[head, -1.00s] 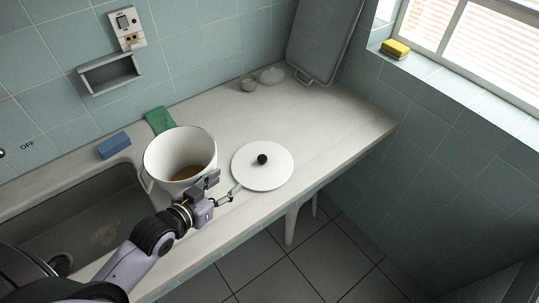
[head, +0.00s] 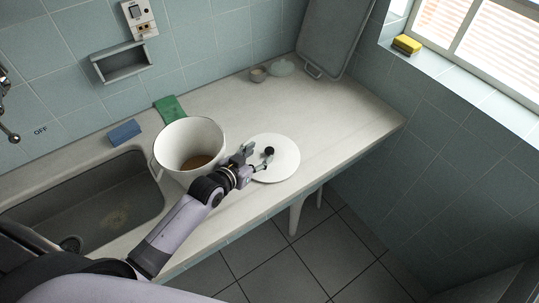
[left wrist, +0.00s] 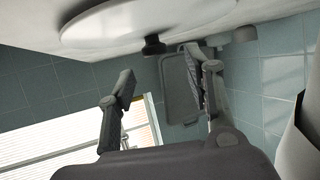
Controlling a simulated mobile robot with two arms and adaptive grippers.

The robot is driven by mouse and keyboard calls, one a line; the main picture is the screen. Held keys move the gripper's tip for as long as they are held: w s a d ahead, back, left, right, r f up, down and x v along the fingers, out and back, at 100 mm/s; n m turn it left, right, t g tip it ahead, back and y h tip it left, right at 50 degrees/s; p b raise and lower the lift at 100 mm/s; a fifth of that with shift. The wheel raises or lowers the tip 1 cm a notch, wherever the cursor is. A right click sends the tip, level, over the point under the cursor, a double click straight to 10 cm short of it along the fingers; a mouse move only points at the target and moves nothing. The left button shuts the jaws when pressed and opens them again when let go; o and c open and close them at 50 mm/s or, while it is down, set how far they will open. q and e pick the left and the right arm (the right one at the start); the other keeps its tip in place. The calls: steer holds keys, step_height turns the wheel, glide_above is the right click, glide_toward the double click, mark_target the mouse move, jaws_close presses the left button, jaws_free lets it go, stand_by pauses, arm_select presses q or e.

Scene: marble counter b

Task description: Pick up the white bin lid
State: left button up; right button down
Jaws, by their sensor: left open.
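The white bin lid (head: 284,163) lies flat on the counter to the right of the white bin, with a round black knob (head: 269,151) on top. My left gripper (head: 259,157) is open, at the lid's left part, with its fingertips close to the knob on either side. In the left wrist view the lid (left wrist: 130,28) is at the top and the knob (left wrist: 154,45) shows beyond and between the open fingers (left wrist: 160,85). Whether a finger touches the knob cannot be told. My right gripper is not in view.
The white bin (head: 190,140), open, stands just left of the gripper, beside the sink (head: 90,205). A blue sponge (head: 124,132) and green cloth (head: 171,108) lie behind. The counter (head: 345,115) right of the lid is clear.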

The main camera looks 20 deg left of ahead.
mark_target(269, 150)
arm_select(q)
steer(key=x, duration=0.5)
steer(key=shift+s+d+f+p, duration=0.1)
steer(key=shift+d+f+p, duration=0.1)
steer(key=shift+p, duration=0.2)
steer(key=shift+c, duration=0.4)
jaws_close()
